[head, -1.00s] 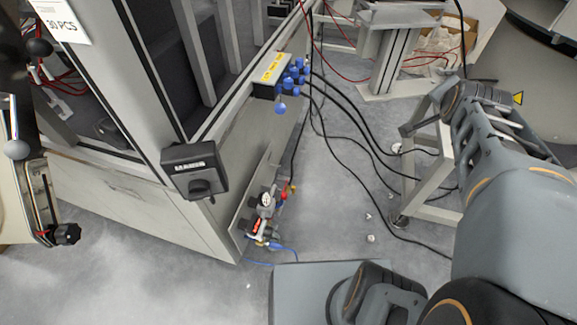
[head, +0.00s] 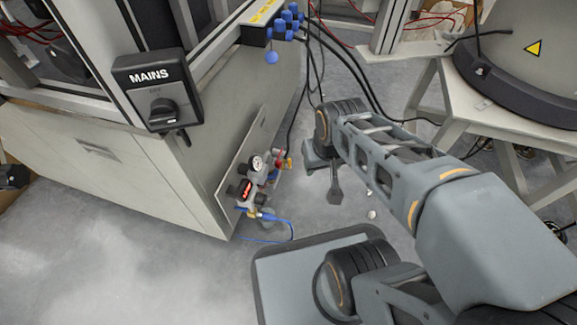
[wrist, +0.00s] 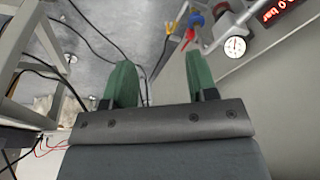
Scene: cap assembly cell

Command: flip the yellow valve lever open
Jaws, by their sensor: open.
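The small yellow valve lever (head: 289,163) sits at the right end of the pneumatic unit (head: 258,187), low on the cabinet side, beside a red part. In the wrist view a yellow piece (wrist: 171,27) shows near the top, beside red and blue parts. Its exact angle is too small to tell. My gripper (wrist: 160,76) is open and empty, with its two green fingers apart and pointing toward the valve area. The fingers are apart from the lever. In the head view the end of my arm is right of the unit; its fingertips are not clear.
The unit has a round gauge (head: 257,163), a red lit display (head: 246,189) and a blue hose (head: 277,219). A MAINS switch box (head: 158,90) juts from the cabinet corner. Black cables (head: 345,63) run behind my arm. A white-legged stand (head: 510,120) is at right.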

